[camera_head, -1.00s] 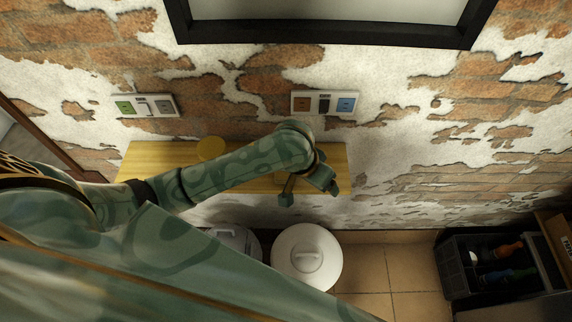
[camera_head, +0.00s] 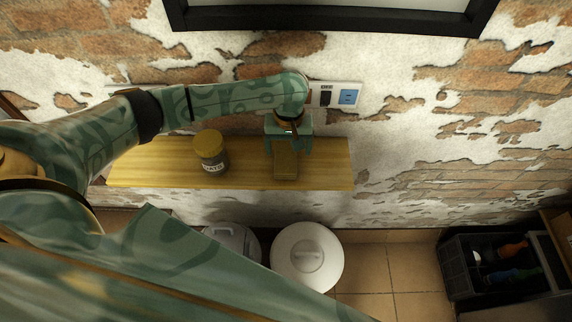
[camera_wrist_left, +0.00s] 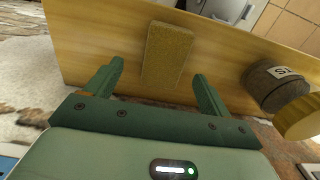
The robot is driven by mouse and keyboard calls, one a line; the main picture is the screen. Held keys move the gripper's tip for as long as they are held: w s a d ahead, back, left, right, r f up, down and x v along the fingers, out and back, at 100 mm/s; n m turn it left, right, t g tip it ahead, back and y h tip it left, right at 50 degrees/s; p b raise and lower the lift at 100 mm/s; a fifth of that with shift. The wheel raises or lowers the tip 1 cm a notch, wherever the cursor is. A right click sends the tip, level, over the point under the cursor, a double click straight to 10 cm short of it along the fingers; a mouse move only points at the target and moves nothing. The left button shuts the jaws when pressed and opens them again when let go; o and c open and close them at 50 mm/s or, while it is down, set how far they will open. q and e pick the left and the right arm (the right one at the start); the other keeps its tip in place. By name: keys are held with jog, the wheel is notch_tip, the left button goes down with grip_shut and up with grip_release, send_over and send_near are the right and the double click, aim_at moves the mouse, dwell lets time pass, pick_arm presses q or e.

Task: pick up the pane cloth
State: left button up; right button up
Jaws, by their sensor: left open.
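A small brownish-yellow folded block, which I take to be the pane cloth (camera_head: 285,168), lies on the wooden shelf (camera_head: 330,174). My left gripper (camera_head: 288,147) is open and empty at the wall side of the cloth, pointing toward the shelf. In the left wrist view the cloth (camera_wrist_left: 167,52) lies ahead, between the lines of the two open fingers (camera_wrist_left: 158,72). The fingers do not clearly touch it. My right gripper is not in view.
A jar with a yellow lid (camera_head: 211,152) stands on the shelf left of the cloth, also in the left wrist view (camera_wrist_left: 280,90). Below are a white lidded bin (camera_head: 307,258) and a dark crate (camera_head: 460,262). The shelf's right end is clear.

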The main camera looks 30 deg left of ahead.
aim_at(286, 159)
pick_arm(q)
jog(key=f+b, duration=0.1)
jog(key=f, duration=0.3)
jog(key=f+b, duration=0.1)
jog(key=f, duration=0.1)
jog(key=shift+s+a+b, duration=0.15)
jog(key=shift+a+b, duration=0.2)
jog(key=shift+a, duration=0.05)
jog(key=shift+r, duration=0.1)
jog(key=c, duration=1)
